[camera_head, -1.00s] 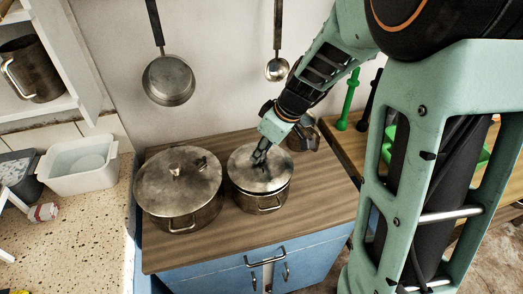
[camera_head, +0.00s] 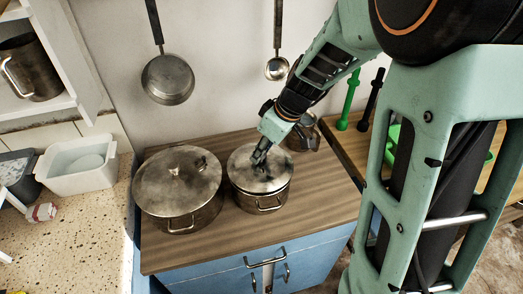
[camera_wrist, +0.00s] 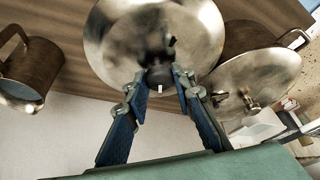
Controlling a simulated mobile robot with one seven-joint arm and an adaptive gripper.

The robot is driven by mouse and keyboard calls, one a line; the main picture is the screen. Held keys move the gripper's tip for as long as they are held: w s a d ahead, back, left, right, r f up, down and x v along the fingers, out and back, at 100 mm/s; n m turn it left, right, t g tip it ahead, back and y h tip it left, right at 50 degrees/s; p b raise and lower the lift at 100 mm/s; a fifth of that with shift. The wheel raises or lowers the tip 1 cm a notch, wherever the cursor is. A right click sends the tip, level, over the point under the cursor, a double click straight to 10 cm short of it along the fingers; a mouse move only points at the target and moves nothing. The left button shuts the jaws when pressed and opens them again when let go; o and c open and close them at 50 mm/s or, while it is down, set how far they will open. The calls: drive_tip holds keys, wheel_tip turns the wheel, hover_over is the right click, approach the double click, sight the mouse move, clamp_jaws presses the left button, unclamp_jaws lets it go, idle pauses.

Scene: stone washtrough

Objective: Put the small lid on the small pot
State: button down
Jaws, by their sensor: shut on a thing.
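The small pot (camera_head: 262,200) stands on the wooden counter, right of the large pot. The small lid (camera_head: 247,180) lies over its mouth and looks about level; whether it is fully seated I cannot tell. My gripper (camera_head: 260,158) comes down from the upper right and is shut on the lid's knob. In the wrist view my gripper's fingers (camera_wrist: 158,84) close around the knob at the near part of the small lid (camera_wrist: 150,35). The lid hides the pot's opening.
The large pot (camera_head: 180,217) with its own lid (camera_head: 178,182) stands close on the left. A metal jug (camera_head: 303,136) stands behind on the right. A pan (camera_head: 168,80) and a ladle (camera_head: 277,68) hang on the wall. The counter's front strip (camera_head: 225,240) is clear.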

drive_tip(key=shift+f+b, duration=0.65)
drive_tip(key=shift+b, duration=0.25)
drive_tip(key=shift+r, duration=0.15)
idle(0.5)
drive_tip(key=shift+f+b, duration=0.2)
drive_tip(key=shift+b, duration=0.55)
idle(0.4)
idle(0.3)
drive_tip(key=c, duration=1.6)
unclamp_jaws()
drive_tip(key=shift+o, duration=0.4)
drive_tip(key=o, duration=0.4)
drive_tip(key=shift+r, duration=0.1)
